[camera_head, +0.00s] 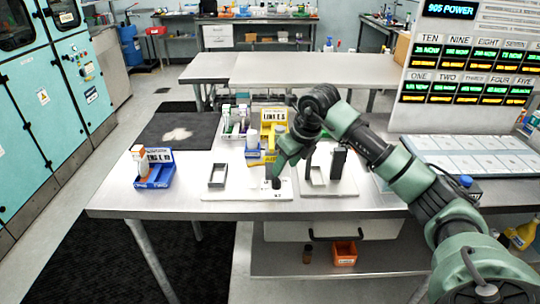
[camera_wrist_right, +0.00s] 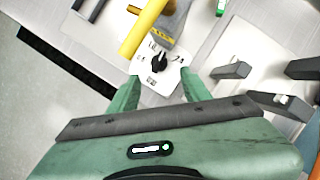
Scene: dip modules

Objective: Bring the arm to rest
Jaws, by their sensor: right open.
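My right arm (camera_head: 385,155) reaches in from the right over the table (camera_head: 130,200). My right gripper (camera_head: 276,182) points down above a white plate (camera_head: 225,193) near the table's front part. In the right wrist view my right gripper (camera_wrist_right: 160,78) has its two green fingers apart and nothing held. A black knob (camera_wrist_right: 160,62) on the marked white plate (camera_wrist_right: 150,80) shows between and just beyond the fingers. I cannot tell the exact gap between fingers and knob. My left gripper is not in view.
A blue bin (camera_head: 155,178) with bottles stands left. A grey frame (camera_head: 217,175) and a white board with dark uprights (camera_head: 338,163) flank the gripper. A panel of displays (camera_head: 465,75) rises right. The table's front left is clear.

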